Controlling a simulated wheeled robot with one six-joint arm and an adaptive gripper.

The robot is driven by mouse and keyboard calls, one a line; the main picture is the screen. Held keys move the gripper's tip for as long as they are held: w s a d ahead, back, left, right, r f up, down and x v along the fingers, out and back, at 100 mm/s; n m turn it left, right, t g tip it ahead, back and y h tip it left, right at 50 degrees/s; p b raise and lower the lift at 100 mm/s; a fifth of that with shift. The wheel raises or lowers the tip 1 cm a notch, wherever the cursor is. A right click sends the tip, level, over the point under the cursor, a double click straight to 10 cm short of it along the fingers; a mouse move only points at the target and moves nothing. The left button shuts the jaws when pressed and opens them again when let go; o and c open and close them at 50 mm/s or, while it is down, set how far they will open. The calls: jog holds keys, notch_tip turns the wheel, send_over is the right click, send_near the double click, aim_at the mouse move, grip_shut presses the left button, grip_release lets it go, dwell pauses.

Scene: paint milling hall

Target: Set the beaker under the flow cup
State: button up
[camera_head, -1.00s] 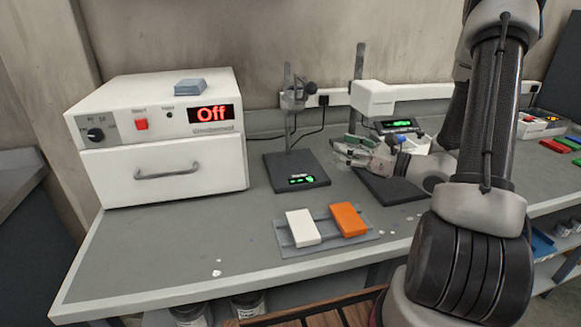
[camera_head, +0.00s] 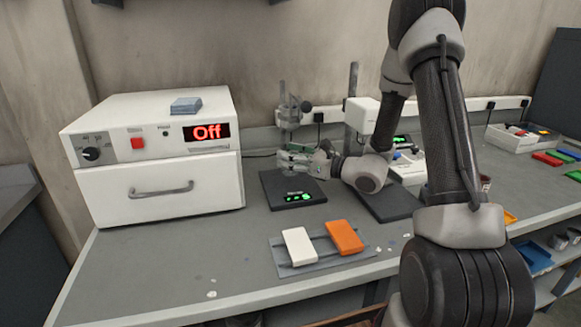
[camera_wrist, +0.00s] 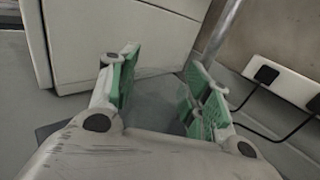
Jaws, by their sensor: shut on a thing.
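The flow cup (camera_head: 289,117) is a small grey cup on a metal stand, above a dark base (camera_head: 283,205) with green lit marks. My gripper (camera_head: 292,160) is below the cup and above the base. In the wrist view my gripper (camera_wrist: 160,95) has its green-padded fingers apart on either side of a clear, faint beaker (camera_wrist: 157,105). The fingers are shut on the beaker. Its outline is hard to make out, and the fingers mostly hide it in the head view. I cannot tell whether its bottom touches the base.
A white oven (camera_head: 155,165) marked Off stands close to the left. A second stand with a white head (camera_head: 362,115) and dark base is to the right. A grey tray (camera_head: 325,262) with a white and an orange block lies in front.

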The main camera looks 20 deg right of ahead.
jog(key=shift+f, duration=1.75)
jog(key=shift+f, duration=0.2)
jog(key=o, duration=1)
jog(key=shift+c, duration=0.2)
